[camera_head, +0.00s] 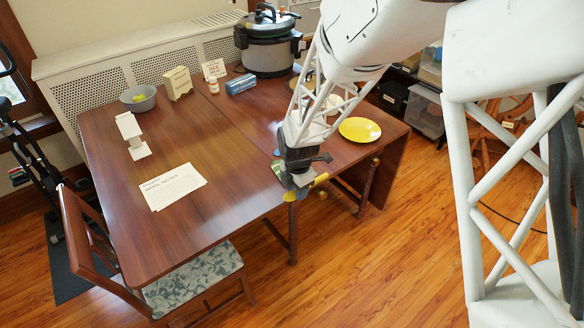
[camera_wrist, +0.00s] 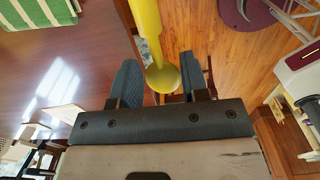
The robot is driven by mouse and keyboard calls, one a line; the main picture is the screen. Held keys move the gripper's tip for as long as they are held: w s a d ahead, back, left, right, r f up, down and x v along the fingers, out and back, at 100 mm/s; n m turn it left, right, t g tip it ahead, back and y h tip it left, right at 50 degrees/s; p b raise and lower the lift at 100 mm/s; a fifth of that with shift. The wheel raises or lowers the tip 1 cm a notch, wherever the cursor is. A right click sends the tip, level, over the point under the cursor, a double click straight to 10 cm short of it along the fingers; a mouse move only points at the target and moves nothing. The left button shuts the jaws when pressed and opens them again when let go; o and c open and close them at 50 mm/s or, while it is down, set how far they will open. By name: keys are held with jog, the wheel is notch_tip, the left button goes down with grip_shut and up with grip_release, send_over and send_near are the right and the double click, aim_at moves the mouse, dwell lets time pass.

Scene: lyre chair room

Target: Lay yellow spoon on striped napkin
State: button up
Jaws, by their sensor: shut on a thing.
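My gripper (camera_head: 299,181) hangs by the table's front right edge in the head view. In the wrist view its two dark fingers (camera_wrist: 160,78) are shut on the yellow spoon (camera_wrist: 147,22). The spoon's rounded end lies between the fingers and its long part runs away toward the top of the picture. In the head view only small yellow parts of the spoon (camera_head: 321,178) show beside my gripper. The green-and-white striped napkin (camera_wrist: 36,14) lies on the table at the top left of the wrist view.
The wooden table (camera_head: 222,180) has a clear middle. It bears a yellow plate (camera_head: 359,130), a paper sheet (camera_head: 173,187), a white stand (camera_head: 133,136), a grey bowl (camera_head: 138,98) and a large pot (camera_head: 268,45). A chair (camera_head: 193,281) stands at the front left.

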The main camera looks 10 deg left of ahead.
jog(key=shift+w, duration=0.1)
jog(key=w+a, duration=0.2)
jog(key=w, duration=0.2)
jog(key=w+a+f, duration=0.1)
jog(key=w+a, duration=0.1)
jog(key=w, duration=0.3)
jog(key=w+a, duration=0.2)
jog(key=w, duration=0.3)
jog(key=shift+w+a+f, duration=0.2)
jog(key=shift+w+f, duration=0.05)
jog(key=shift+f, duration=1.75)
jog(key=shift+f, duration=0.45)
jog(key=o, duration=0.9)
jog(key=shift+r, duration=0.15)
